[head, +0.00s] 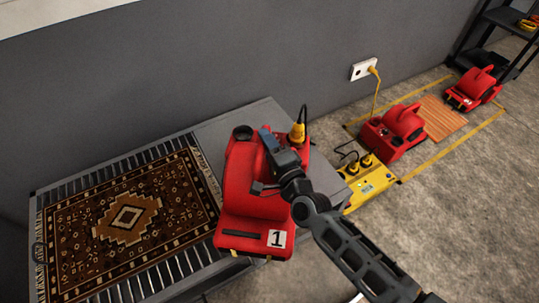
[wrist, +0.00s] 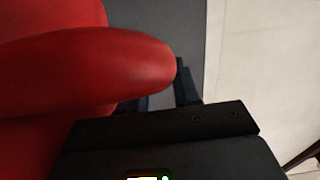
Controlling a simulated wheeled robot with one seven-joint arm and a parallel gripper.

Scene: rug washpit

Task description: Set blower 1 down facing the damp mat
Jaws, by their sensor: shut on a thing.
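Blower 1 (head: 250,190) is red, with a white "1" label and a dark slot at its end nearest me. That end points toward the bottom of the head view, not at the mat. My gripper (head: 270,143) is shut on its handle, which also shows in the wrist view (wrist: 110,70). The blower is upright over the grey bench top (head: 262,118); I cannot tell whether it touches it. The brown patterned mat (head: 130,215) lies flat on a slatted rack just left of the blower. The blower hides the mat's right edge in part.
A yellow plug (head: 298,132) stands up behind the blower. Right of the bench, a yellow power box (head: 370,187) and two more red blowers (head: 398,128) (head: 474,88) sit on the floor by a wooden board (head: 443,117). A wall socket (head: 363,69) has a yellow cord.

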